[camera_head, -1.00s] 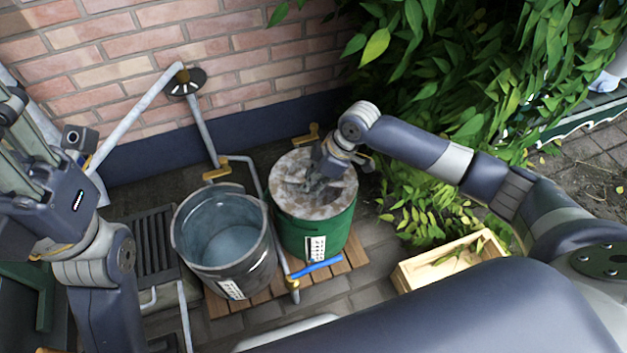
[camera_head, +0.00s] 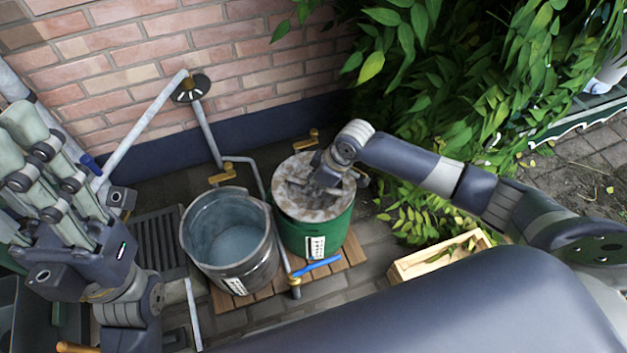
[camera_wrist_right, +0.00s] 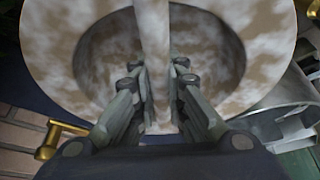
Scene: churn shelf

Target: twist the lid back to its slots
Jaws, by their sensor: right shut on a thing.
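The lid (camera_head: 333,205), mottled brown and white, sits on top of the green churn (camera_head: 332,236). In the right wrist view the lid (camera_wrist_right: 55,45) has a round recess with a bar handle (camera_wrist_right: 153,50) across it. My right gripper (camera_head: 318,186) reaches down into the recess. In the right wrist view my right gripper (camera_wrist_right: 160,95) has its fingers on both sides of the bar handle and is shut on it. The slots are not clearly visible. My left gripper (camera_head: 45,165) is raised at the left, its fingers pointing up, away from the churn.
An open dark metal bucket (camera_head: 232,240) stands left of the green churn on a wooden slat board (camera_head: 335,272). Pipes with brass taps (camera_head: 222,172) run behind and between them. A wooden crate (camera_head: 420,262) and leafy plants (camera_head: 470,70) are at the right.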

